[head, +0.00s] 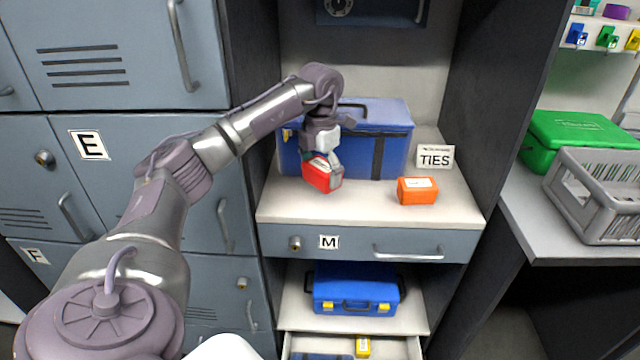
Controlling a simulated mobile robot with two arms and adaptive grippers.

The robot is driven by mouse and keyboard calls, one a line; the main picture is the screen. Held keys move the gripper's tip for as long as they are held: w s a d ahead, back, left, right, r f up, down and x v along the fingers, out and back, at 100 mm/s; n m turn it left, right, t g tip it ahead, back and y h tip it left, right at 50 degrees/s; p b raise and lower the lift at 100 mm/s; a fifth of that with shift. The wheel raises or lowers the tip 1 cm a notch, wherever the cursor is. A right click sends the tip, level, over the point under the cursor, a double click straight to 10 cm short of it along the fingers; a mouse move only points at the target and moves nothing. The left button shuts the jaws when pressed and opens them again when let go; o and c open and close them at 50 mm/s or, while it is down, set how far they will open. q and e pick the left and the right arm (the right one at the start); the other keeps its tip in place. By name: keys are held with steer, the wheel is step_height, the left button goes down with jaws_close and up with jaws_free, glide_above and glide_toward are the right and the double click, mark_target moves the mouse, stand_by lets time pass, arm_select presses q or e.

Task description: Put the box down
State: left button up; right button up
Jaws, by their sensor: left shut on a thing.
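A small red box (319,176) with a white label is in my left gripper (328,160). The gripper is shut on it and points down. The box hangs over the light shelf top (350,208) above drawer M, in front of a large blue case. Whether the box touches the shelf I cannot tell. My right gripper is not in view.
An orange box (417,191) stands on the shelf to the right, before a TIES sign (435,158). The blue case (395,135) fills the back. Grey lockers (120,60) stand left. A grey crate (595,195) and green case (575,135) are right.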

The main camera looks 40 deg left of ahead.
mark_target(319, 198)
arm_select(q)
steer(key=shift+w+a+f, duration=0.1)
steer(key=shift+a+f, duration=0.25)
steer(key=shift+f, duration=1.9)
steer(key=o, duration=0.9)
steer(key=shift+f, duration=0.15)
